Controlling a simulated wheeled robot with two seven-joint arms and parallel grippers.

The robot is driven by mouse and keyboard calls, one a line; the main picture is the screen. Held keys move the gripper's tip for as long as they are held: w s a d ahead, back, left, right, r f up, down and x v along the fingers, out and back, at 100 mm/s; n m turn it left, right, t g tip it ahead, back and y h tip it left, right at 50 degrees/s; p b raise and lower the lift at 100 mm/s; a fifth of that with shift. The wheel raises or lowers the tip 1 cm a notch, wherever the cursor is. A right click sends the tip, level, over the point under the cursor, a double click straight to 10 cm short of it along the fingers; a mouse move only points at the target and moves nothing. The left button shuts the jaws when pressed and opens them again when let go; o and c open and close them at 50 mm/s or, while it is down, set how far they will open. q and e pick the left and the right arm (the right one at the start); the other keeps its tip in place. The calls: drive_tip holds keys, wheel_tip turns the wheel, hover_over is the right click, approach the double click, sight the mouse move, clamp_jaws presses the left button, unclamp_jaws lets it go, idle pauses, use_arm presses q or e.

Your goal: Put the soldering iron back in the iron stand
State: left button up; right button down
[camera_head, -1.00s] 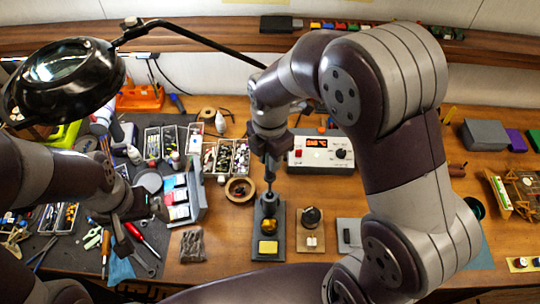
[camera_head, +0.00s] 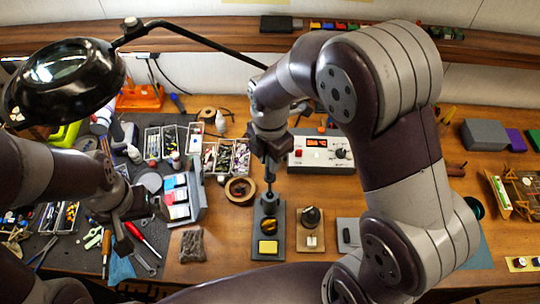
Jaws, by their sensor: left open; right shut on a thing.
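My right gripper (camera_head: 269,160) points down above the iron stand and is shut on the soldering iron (camera_head: 270,188), a dark, slim, upright tool. The iron stand (camera_head: 281,236) is a dark plate with a yellow sponge (camera_head: 268,247) at its near end and a brassy round part (camera_head: 269,226) behind it. The iron's lower end is over or in the far part of the stand; I cannot tell whether it is seated. My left gripper (camera_head: 152,208) is open and empty over the dark mat at the left.
A white station (camera_head: 321,153) with a red display stands behind the iron stand. A wooden block with a dark knob (camera_head: 310,228) is right of it, and a round wooden dish (camera_head: 240,190) is left. A magnifier lamp (camera_head: 70,75) hangs at upper left.

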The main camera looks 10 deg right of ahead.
sight(270, 178)
drive_tip(key=shift+f, duration=0.25)
drive_tip(key=shift+f+b, duration=2.95)
drive_tip(key=shift+f, duration=1.3)
drive_tip(key=shift+c, duration=2.4)
unclamp_jaws()
wheel_tip(270, 178, up, 9)
drive_tip(key=p, duration=0.8)
